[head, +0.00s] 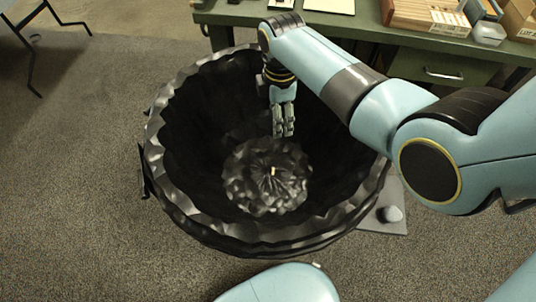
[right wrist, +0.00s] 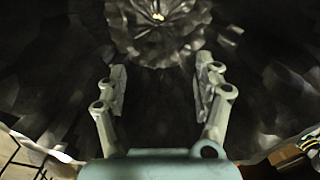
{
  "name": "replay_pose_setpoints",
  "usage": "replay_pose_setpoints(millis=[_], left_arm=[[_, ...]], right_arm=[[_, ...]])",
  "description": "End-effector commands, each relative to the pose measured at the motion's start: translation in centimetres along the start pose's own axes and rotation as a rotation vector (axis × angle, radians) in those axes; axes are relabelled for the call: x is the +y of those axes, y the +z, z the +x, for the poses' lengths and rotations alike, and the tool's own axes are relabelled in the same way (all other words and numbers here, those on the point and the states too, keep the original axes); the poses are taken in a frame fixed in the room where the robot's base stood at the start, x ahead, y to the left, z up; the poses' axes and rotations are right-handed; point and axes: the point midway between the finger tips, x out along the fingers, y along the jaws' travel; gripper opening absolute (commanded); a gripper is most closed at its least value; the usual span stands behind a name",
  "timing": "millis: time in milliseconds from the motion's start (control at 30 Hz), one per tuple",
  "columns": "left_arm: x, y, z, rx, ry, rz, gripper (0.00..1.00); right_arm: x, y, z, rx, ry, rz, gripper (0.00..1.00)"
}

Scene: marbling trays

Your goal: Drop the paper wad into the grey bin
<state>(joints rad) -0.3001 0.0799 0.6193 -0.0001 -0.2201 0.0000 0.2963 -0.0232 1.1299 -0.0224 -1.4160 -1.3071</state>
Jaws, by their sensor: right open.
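The grey bin (head: 158,165) is a large, dark, round bowl with a crumpled, shiny rim and wall, standing on the floor. A small pale yellowish piece, which looks like the paper wad (head: 273,171), lies at the middle of the raised, faceted bottom of the bin. It also shows at the top of the right wrist view (right wrist: 157,16). My right gripper (head: 284,131) points down inside the bin's opening, above and slightly behind the pale piece in the head view. Its fingers (right wrist: 160,80) are apart with nothing between them. My left gripper is not in view.
A green workbench (head: 372,32) with a drawer runs along the back, holding a wooden box (head: 424,14) and other small items. A grey plate with a rounded knob (head: 390,214) sits by the bin's right side. Carpet (head: 70,200) on the left is clear.

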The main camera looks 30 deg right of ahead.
Motion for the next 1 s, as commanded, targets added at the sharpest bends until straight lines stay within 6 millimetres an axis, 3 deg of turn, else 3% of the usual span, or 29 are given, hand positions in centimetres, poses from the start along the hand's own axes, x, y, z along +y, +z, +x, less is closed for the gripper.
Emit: replay_pose_setpoints(millis=[267,700,1000], left_arm=[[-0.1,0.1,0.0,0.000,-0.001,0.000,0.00],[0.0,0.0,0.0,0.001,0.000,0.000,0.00],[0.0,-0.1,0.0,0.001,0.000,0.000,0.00]], right_arm=[[0.1,0.0,-1.3,0.001,0.003,0.000,0.68],[0.1,0.0,-10.2,0.000,0.003,0.000,0.68],[0.0,0.0,-12.0,0.000,0.000,0.000,0.68]])
